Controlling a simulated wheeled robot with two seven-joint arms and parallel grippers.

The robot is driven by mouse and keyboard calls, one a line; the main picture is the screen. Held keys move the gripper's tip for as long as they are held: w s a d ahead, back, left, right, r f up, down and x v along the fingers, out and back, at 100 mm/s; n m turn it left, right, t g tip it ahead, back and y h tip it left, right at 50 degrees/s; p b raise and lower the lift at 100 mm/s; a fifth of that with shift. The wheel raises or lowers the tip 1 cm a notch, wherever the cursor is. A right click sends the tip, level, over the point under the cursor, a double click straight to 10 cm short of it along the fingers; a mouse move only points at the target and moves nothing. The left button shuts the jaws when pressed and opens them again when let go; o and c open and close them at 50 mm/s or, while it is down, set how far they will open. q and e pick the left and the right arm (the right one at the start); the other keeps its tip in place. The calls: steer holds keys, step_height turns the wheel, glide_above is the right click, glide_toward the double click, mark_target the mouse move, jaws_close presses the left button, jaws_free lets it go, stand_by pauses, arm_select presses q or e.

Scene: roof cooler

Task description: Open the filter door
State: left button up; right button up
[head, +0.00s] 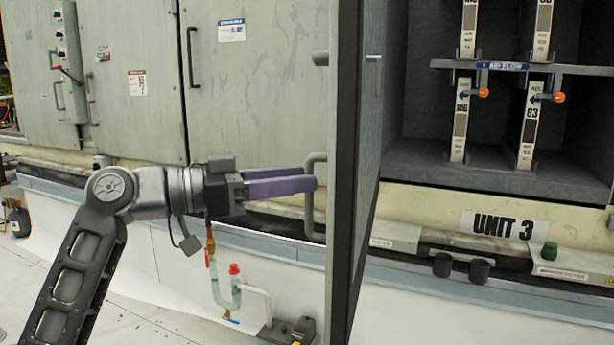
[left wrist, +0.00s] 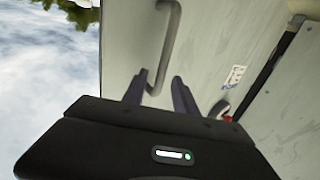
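The filter door (head: 370,120) stands swung open in the head view, seen nearly edge-on, in front of the filter compartment. Its bar handle (head: 307,205) is on the left-hand face, at mid height. My left gripper (head: 315,183) has purple fingers pointing right, and their tips overlap the handle's upper part. In the left wrist view the fingers (left wrist: 158,80) are spread apart, and the lower end of the handle (left wrist: 168,45) appears between them. I cannot tell whether they touch it. My right gripper is not in view.
The open compartment holds filter racks (head: 500,66) with numbered strips and orange knobs. A closed cabinet door with a handle (head: 190,58) is behind my left arm. Below are a ledge with a UNIT 3 sign (head: 503,225) and pipework (head: 225,285) with a red cap.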

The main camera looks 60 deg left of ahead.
arm_select(q)
steer(key=s, duration=0.5)
steer(key=shift+a, duration=0.3)
